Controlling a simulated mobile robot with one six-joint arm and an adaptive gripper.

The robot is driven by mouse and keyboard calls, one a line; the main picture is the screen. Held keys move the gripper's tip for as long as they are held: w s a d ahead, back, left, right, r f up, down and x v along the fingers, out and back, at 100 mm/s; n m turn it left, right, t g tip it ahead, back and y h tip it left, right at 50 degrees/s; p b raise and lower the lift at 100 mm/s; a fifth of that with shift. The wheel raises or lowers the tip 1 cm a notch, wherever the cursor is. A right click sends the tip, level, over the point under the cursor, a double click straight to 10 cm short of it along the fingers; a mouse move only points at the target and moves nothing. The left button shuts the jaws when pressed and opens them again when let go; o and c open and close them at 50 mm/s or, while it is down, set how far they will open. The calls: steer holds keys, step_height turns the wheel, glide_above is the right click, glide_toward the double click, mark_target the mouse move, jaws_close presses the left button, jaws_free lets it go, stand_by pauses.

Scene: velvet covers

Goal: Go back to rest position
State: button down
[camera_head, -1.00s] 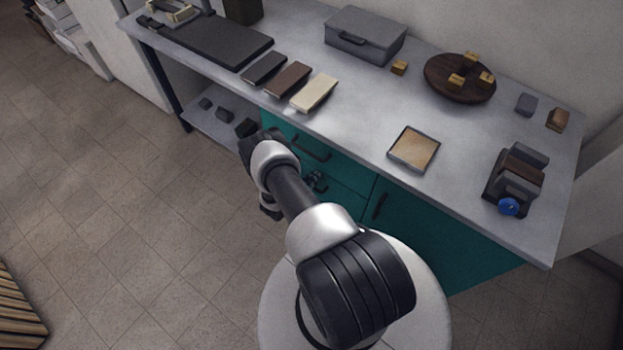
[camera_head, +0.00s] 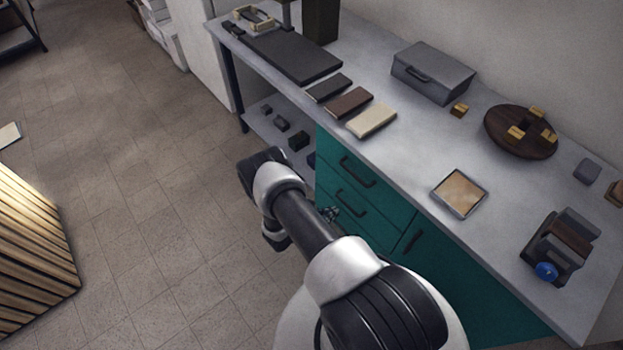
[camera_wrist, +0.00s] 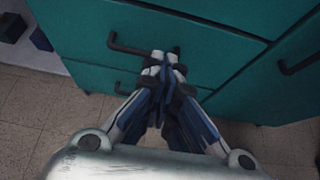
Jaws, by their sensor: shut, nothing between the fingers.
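My gripper (camera_wrist: 163,62) is shut and empty in the wrist view, its fingertips together in front of the teal drawers (camera_wrist: 215,50). A dark drawer handle (camera_wrist: 118,45) shows just behind and beside the fingertips; I cannot tell whether they touch it. In the head view my gripper (camera_head: 329,214) is small and partly hidden behind my arm, low beside the teal cabinet (camera_head: 375,200). My arm reaches from the lower middle toward the left, bent at the elbow. The drawers look closed.
The grey worktop (camera_head: 400,150) holds a grey case (camera_head: 433,72), a round wooden board (camera_head: 521,132), a framed tile (camera_head: 459,193) and a device with a blue knob (camera_head: 546,272). A slatted wooden block (camera_head: 35,250) stands at left. Floor between is open.

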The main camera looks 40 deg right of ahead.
steer(key=w+a+r+m+g+y, duration=0.1)
steer(key=w+r+m, duration=0.25)
steer(key=r, duration=1.05)
steer(key=w+a+r+m+g, duration=0.1)
steer(key=w+r+m, duration=0.3)
steer(key=r, duration=1)
steer(key=s+a+r+m+y, duration=0.2)
steer(key=s+r+m, duration=0.1)
steer(key=r, duration=0.4)
steer(key=s+a+r+m+y, duration=0.1)
steer(key=s+a+r+m, duration=0.2)
steer(key=r, duration=0.5)
steer(key=s+a+r+m+t+y, duration=0.2)
steer(key=s+a+r+t+y, duration=0.1)
steer(key=s+a+r, duration=0.4)
steer(key=s+a+r+m+t+y, duration=0.2)
steer(key=s+a+r+y, duration=0.3)
steer(key=s+a, duration=0.5)
steer(key=shift+s+r+m+t, duration=0.45)
steer(key=shift+r+m, duration=0.3)
steer(key=shift+r, duration=0.15)
